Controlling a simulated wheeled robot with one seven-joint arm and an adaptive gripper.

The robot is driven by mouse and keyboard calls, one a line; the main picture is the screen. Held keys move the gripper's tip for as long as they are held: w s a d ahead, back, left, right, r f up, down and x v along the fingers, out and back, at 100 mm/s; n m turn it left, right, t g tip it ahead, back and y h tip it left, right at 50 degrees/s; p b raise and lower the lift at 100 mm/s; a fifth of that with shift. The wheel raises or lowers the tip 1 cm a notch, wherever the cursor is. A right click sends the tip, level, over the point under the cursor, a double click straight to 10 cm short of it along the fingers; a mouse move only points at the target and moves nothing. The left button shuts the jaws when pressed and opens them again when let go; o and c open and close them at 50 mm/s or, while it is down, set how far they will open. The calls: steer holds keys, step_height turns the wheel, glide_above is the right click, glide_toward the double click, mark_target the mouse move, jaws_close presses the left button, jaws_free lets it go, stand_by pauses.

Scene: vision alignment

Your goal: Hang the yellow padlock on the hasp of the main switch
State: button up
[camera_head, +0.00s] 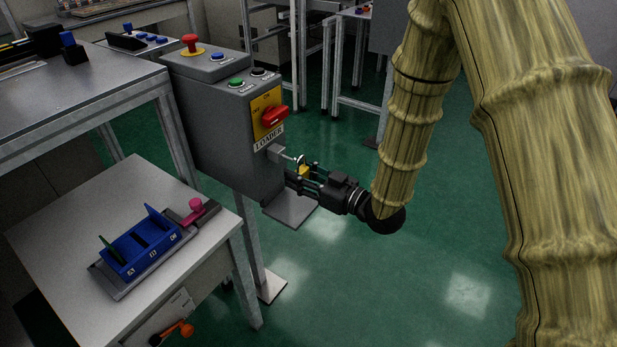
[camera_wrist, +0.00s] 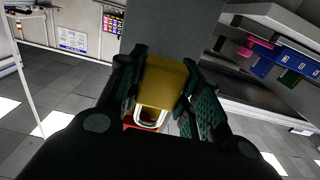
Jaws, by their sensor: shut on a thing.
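The yellow padlock (camera_head: 303,172) is between the fingers of my gripper (camera_head: 296,176), in front of the grey switch box (camera_head: 225,135). In the wrist view the padlock's yellow body (camera_wrist: 165,80) is between both dark fingers of my gripper (camera_wrist: 163,66), and its pale shackle (camera_wrist: 150,117) points to the bottom of the picture. The main switch has a red handle (camera_head: 274,116) on a yellow plate, above a LOADER label. The metal hasp (camera_head: 281,156) sticks out below it, close to the shackle. I cannot tell whether the shackle is around the hasp.
The box carries a red mushroom button (camera_head: 191,44) and green and blue buttons. At lower left, a white table (camera_head: 75,220) holds a blue tray (camera_head: 143,243) and a pink-knobbed thing (camera_head: 196,205).

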steer(key=shift+w+a+f, duration=0.25)
steer(key=shift+w+a, duration=0.25)
steer(key=shift+a, duration=0.2)
steer(key=shift+w+a+f, duration=0.2)
steer(key=shift+w+a, duration=0.3)
steer(key=shift+a, duration=0.2)
steer(key=shift+f, duration=0.1)
steer(key=o, duration=1.1)
